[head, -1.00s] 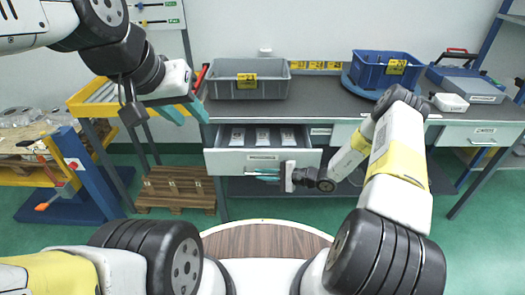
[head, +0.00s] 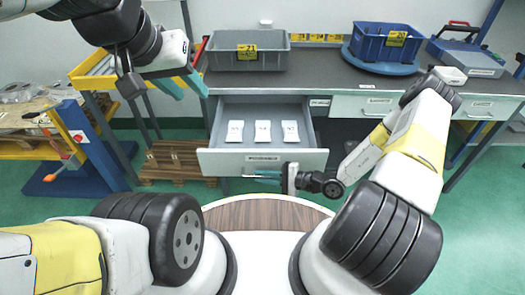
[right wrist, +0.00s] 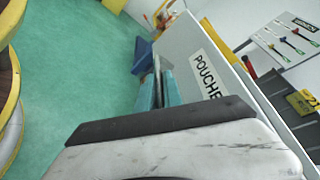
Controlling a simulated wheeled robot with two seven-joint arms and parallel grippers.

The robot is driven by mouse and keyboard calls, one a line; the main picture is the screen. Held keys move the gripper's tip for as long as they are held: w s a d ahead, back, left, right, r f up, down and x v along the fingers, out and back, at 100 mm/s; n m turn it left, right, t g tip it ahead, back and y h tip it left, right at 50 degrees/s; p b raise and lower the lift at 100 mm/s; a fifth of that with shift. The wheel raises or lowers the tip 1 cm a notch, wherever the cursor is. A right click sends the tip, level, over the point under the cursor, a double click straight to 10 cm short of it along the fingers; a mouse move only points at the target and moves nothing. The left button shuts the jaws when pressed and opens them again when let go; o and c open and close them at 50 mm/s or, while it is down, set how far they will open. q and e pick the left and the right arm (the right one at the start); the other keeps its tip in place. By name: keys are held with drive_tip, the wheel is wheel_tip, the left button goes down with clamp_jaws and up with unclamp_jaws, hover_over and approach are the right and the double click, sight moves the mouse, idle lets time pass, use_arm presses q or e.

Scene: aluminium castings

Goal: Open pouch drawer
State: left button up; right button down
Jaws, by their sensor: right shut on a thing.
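The pouch drawer (head: 222,162) is pulled well out from under the grey bench, and three white pouches (head: 263,131) lie in a row inside it. Its front carries a label reading POUCHES, which also shows in the right wrist view (right wrist: 207,72). My right gripper (head: 264,177) is shut on the drawer handle, low on the drawer's front face. Its teal fingers also show in the right wrist view (right wrist: 159,90); they hide most of the handle. My left gripper (head: 184,84) hangs in the air left of the drawer, its teal fingers apart and empty.
Other closed drawers (head: 362,105) are to the right. A wooden pallet (head: 178,160) lies on the floor left of the drawer. Green floor is clear at the right.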

drive_tip(key=c, duration=1.5)
unclamp_jaws()
drive_tip(key=shift+d, duration=0.1)
drive_tip(key=v, duration=0.7)
drive_tip(key=shift+s+d, duration=0.2)
drive_tip(key=shift+d, duration=0.1)
